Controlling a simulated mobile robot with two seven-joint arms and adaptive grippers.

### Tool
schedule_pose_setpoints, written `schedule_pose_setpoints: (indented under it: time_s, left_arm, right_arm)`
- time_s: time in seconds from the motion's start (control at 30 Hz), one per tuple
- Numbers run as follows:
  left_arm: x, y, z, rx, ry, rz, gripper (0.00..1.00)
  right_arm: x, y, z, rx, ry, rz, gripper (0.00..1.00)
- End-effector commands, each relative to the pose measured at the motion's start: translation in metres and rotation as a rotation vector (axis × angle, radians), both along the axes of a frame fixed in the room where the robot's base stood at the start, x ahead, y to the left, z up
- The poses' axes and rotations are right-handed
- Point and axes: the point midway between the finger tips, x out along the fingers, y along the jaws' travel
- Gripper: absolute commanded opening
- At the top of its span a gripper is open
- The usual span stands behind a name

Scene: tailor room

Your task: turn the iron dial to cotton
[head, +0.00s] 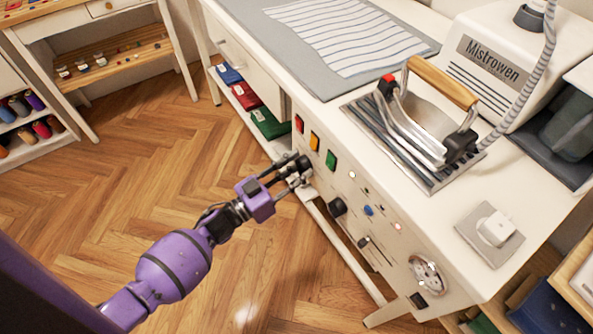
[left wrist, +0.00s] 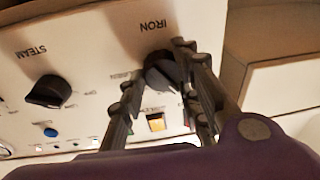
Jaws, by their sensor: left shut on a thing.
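The iron dial (left wrist: 160,72) is a dark round knob on the cream front panel, beside the word IRON, which reads upside down in the left wrist view. My left gripper (left wrist: 180,85) is shut on the iron dial, with its fingers on either side of it. In the head view my purple left arm reaches in from the left, and the left gripper (head: 293,174) meets the dial (head: 304,162) at the panel's left part. The fingers hide part of the dial and its small markings, so I cannot read its setting. My right gripper is out of view.
The steam dial (left wrist: 46,92) is beside the iron dial on the panel. Red, orange and green (head: 331,160) buttons are above, a gauge (head: 427,274) further right. The iron (head: 425,125) rests on its metal plate on the worktop. The wooden floor (head: 130,170) is clear.

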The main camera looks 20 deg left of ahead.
Motion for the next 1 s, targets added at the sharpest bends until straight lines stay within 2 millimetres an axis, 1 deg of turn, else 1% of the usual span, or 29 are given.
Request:
schedule_pose_setpoints:
  time_s: [0.03, 0.47, 1.0]
  left_arm:
    - [-0.001, -0.006, 0.001, 0.029, -0.033, -0.012, 0.04]
    - [-0.002, -0.006, -0.004, 0.351, -0.285, -0.013, 0.04]
    - [0.000, -0.003, -0.009, 0.757, -0.599, -0.013, 0.04]
  right_arm:
    - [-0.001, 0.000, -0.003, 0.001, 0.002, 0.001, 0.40]
    - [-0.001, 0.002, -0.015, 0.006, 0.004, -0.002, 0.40]
    - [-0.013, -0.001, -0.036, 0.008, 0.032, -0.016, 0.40]
